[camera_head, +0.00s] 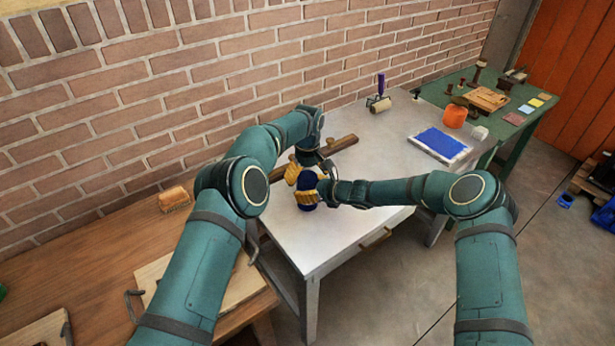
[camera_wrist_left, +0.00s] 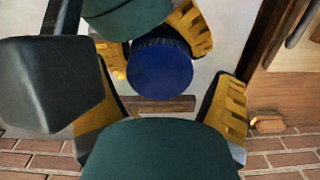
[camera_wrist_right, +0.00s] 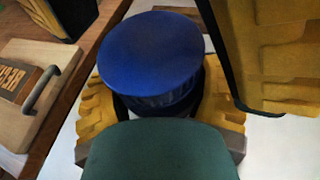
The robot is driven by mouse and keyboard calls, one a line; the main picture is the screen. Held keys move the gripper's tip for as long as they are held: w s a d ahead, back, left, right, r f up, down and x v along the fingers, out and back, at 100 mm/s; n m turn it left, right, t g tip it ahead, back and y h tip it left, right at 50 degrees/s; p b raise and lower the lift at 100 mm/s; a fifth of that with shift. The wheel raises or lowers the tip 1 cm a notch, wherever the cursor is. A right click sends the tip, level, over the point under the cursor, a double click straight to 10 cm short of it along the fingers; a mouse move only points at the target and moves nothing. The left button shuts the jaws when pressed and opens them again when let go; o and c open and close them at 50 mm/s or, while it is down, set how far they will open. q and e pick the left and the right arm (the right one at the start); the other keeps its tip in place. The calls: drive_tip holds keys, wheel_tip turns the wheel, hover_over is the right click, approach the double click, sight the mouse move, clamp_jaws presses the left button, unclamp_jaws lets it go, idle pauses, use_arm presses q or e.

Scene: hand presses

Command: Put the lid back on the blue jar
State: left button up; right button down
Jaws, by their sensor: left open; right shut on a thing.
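The blue jar (camera_head: 307,184) stands near the front left of the white table (camera_head: 375,165). In the right wrist view its round blue lid (camera_wrist_right: 150,48) lies on top, over a darker ribbed body (camera_wrist_right: 180,100); I cannot tell how firmly it sits. My right gripper (camera_wrist_right: 160,115) is shut on the jar's body, one yellow finger on each side. My left gripper (camera_wrist_left: 162,108) is open beside the lid (camera_wrist_left: 162,75), its fingers apart with nothing between them. In the head view both grippers crowd the jar and hide part of it.
A wooden bar (camera_head: 338,146) lies behind the grippers. A purple-handled roller (camera_head: 379,103) and a blue slab in a white tray (camera_head: 440,145) lie farther right. A brown bench (camera_head: 105,240) is at left. The white table's middle is clear.

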use_arm(q)
drive_tip(key=shift+r, duration=1.95)
drive_tip(key=shift+o, duration=0.4)
drive_tip(key=shift+d+r+n, duration=0.15)
drive_tip(key=shift+r+n, duration=0.15)
drive_tip(key=shift+r, duration=0.3)
drive_tip(key=shift+r+n, duration=0.7)
drive_tip(key=shift+r, duration=0.45)
drive_tip(key=shift+f, duration=4.05)
